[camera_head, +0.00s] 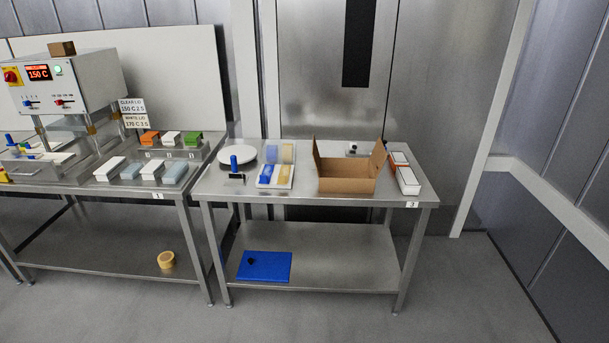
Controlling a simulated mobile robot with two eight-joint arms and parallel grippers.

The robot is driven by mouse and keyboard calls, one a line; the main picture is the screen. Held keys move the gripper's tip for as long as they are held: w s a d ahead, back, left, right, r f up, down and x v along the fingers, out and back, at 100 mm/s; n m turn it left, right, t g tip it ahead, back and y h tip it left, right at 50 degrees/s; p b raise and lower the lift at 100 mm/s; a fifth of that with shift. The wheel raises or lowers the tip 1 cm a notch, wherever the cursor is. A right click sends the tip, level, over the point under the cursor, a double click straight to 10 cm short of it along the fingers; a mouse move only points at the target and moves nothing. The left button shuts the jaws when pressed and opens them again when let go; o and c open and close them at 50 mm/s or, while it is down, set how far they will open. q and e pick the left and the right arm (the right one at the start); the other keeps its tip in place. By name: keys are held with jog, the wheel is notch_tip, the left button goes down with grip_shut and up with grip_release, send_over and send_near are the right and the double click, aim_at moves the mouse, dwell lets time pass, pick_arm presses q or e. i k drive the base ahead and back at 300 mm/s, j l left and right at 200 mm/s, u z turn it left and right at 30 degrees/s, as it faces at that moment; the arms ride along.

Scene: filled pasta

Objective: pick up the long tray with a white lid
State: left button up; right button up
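At the right end of the right steel table (300,196), a long tray with a white top (408,178) lies beside the open cardboard box, with an orange-brown strip along its side. Another tray with an orange-brown and white top (398,158) lies just behind it. On the left table, a longish white-topped tray (109,168) lies near the front, with a shorter white-topped tray (152,170) to its right. Pale blue-topped trays (175,173) are beside them. Which one is the long tray is not certain from size alone. Neither gripper is in view.
The open cardboard box (346,185) has raised flaps close to the right-end trays. A white plate (238,155), a blue-handled tool (235,167) and a blue-and-yellow compartment tray (277,172) share that table. A sealing machine (70,84) stands left. Floor in front is clear.

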aim_at(409, 183)
jog(key=i+l+z, duration=0.3)
jog(key=i, duration=0.8)
jog(key=i+l+z, duration=0.15)
jog(key=i+z, duration=0.15)
jog(key=i, duration=0.85)
